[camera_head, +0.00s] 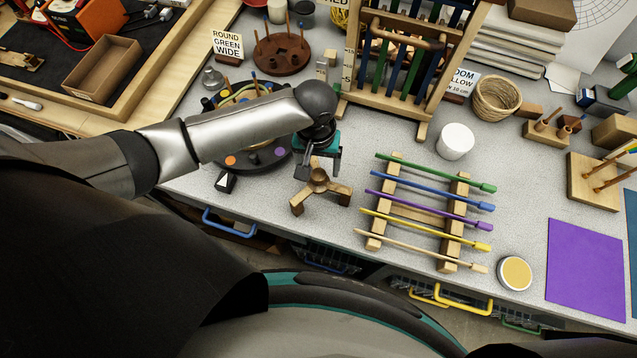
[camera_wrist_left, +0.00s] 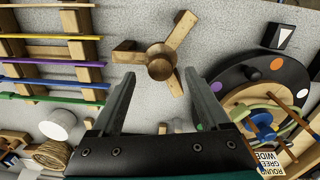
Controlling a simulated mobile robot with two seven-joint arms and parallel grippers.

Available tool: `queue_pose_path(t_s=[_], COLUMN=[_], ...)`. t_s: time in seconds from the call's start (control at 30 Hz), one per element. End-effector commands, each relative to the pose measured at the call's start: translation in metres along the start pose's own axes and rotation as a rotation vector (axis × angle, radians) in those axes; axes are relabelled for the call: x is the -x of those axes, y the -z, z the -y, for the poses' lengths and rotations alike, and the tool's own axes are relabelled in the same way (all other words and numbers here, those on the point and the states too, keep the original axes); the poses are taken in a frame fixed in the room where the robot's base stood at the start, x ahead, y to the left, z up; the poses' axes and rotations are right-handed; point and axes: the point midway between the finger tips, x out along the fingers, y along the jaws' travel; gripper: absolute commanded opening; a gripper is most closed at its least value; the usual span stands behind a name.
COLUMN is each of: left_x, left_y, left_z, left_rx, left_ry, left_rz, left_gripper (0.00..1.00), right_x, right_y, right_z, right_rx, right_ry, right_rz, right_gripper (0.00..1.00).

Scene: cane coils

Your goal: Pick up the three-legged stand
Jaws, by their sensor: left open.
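The three-legged stand (camera_head: 319,184) is a small brown wooden piece with a round, dished hub and three splayed legs. It stands upright on the grey speckled worktop near the front edge. In the left wrist view the stand (camera_wrist_left: 160,62) lies just beyond the fingertips, with the hub roughly centred between them. My left gripper (camera_head: 316,166) is open and empty, above and close to the stand, and partly hides its rear leg in the head view. The wrist view shows both fingers of the left gripper (camera_wrist_left: 161,78) spread apart. My right gripper is not in view.
A wooden rack (camera_head: 374,226) with several coloured rods stands close right of the stand. A dark round tray (camera_head: 262,158) with coloured dots and a small black-and-white block (camera_head: 226,182) are left. A wooden frame (camera_head: 425,75) rises behind. A white cylinder (camera_head: 455,142) stands back right.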

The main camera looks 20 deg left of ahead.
Motion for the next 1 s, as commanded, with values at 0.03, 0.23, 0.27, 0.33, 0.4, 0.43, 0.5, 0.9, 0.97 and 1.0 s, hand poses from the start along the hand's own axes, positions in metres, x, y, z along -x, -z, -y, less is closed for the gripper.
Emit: queue_pose_path(t_s=[0.03,0.23,0.27,0.33,0.4,0.43,0.5,0.9,0.97,1.0], left_x=[-0.009,-0.028,-0.029,-0.03,-0.03,-0.03,-0.03,-0.029,-0.029,-0.029], left_y=[-0.001,0.0,0.0,0.0,0.0,0.0,0.0,0.0,0.0,0.0], left_z=[0.001,0.001,0.001,0.001,0.001,0.001,0.001,0.001,0.001,0.001], left_rx=[0.0,-0.002,-0.002,-0.003,-0.002,-0.002,-0.002,-0.002,-0.002,-0.002], left_ry=[0.002,0.001,0.001,0.001,0.001,0.001,0.001,0.001,0.001,0.001], left_rz=[0.002,-0.001,-0.001,-0.001,-0.002,-0.002,-0.002,-0.002,-0.001,-0.002], left_gripper=[0.79,0.79,0.79,0.79,0.79,0.79,0.79,0.34,0.27,0.23], right_x=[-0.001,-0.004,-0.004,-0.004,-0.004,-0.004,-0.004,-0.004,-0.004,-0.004], right_y=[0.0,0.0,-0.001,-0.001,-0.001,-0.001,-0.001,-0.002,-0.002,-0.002], right_z=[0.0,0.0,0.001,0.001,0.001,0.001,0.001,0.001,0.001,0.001], right_rx=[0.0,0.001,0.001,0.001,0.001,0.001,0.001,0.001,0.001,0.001], right_ry=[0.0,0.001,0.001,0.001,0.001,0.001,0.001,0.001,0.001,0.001], right_rz=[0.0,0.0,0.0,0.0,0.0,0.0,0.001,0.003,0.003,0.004], right_gripper=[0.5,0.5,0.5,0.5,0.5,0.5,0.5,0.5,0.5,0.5])
